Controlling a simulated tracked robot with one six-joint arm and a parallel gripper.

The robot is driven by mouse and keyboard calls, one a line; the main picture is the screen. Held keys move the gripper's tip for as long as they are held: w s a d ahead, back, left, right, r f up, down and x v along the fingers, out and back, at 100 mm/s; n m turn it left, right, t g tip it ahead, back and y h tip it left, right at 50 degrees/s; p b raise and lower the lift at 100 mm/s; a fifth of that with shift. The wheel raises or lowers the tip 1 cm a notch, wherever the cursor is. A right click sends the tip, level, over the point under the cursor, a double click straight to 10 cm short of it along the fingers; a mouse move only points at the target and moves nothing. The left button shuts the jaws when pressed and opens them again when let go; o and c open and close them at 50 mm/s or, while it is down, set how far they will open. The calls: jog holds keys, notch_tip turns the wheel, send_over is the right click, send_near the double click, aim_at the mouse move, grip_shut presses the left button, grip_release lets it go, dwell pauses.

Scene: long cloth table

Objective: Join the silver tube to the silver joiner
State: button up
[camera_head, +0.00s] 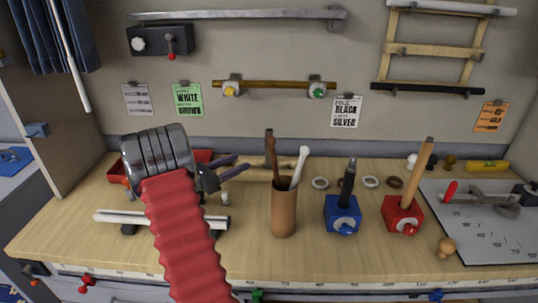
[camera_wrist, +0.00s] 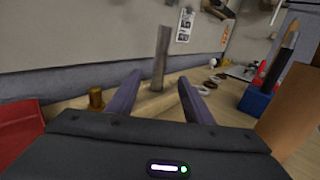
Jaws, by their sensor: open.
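My gripper (camera_head: 233,166) is open above the bench, left of the brown cup, with its purple fingers pointing right. In the wrist view, nothing is between the fingertips (camera_wrist: 160,76); a grey-brown upright post (camera_wrist: 161,55) stands beyond them. It may be the brown upright (camera_head: 269,145) behind the cup, but I cannot tell. A long silver bar (camera_head: 240,14) runs along the wall at the top; I cannot tell whether it is the silver tube. No silver joiner can be clearly made out. A blue block (camera_head: 342,214) holds an upright black tube (camera_head: 348,182).
The brown cup (camera_head: 284,210) holds brown and white rods. A red block (camera_head: 402,216) holds an upright wooden rod. A white tube (camera_head: 118,216) lies low at left, partly behind my arm. Small rings (camera_head: 321,183) lie behind the blocks. A grey board (camera_head: 480,235) is at right.

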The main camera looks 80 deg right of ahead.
send_near(266, 149)
jog(key=x, duration=0.4)
jog(key=shift+d+f, duration=0.2)
jog(key=shift+f, duration=0.05)
jog(key=shift+s, duration=0.1)
jog(key=shift+x, duration=2.55)
jog(key=shift+c, duration=0.4)
grip_shut()
jog(key=shift+r, duration=0.15)
